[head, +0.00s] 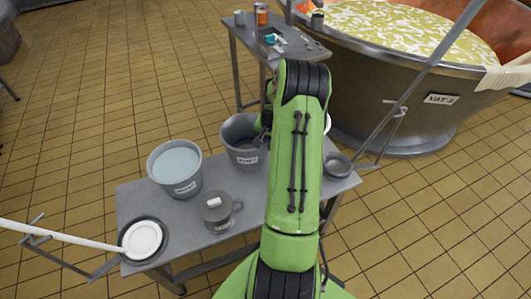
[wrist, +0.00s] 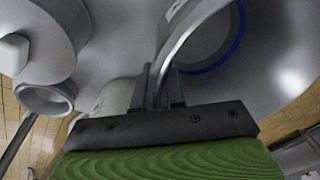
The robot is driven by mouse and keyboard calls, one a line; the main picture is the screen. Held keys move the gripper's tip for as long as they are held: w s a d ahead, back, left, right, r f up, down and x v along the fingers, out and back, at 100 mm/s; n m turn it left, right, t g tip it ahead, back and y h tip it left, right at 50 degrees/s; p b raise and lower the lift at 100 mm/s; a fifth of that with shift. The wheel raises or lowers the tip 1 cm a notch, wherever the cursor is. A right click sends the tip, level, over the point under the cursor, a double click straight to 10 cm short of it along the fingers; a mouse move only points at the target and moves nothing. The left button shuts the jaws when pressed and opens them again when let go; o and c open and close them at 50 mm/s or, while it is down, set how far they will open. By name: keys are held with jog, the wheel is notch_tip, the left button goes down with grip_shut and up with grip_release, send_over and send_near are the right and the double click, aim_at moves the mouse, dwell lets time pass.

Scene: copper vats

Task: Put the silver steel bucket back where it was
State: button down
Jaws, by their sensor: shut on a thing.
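A silver steel bucket (head: 233,127) with a white label is at the back of the near table, left of my arm. Its inside looks dark and bluish at the bottom. I cannot tell whether its base touches the table. My gripper is mostly hidden behind my green arm in the head view. In the wrist view my gripper (wrist: 160,90) is shut on what looks like the bucket's rim (wrist: 185,42). A blue ring (wrist: 238,35) shows beyond the rim.
A second table (head: 248,38) and a large vat (head: 400,90) stand beyond.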

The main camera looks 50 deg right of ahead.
notch_tip(320, 180, down, 3)
jog(key=shift+b, duration=0.45)
jog(key=c, duration=1.7)
grip_release()
jog(key=shift+f, duration=0.15)
jog(key=o, duration=0.5)
jog(key=shift+c, duration=0.2)
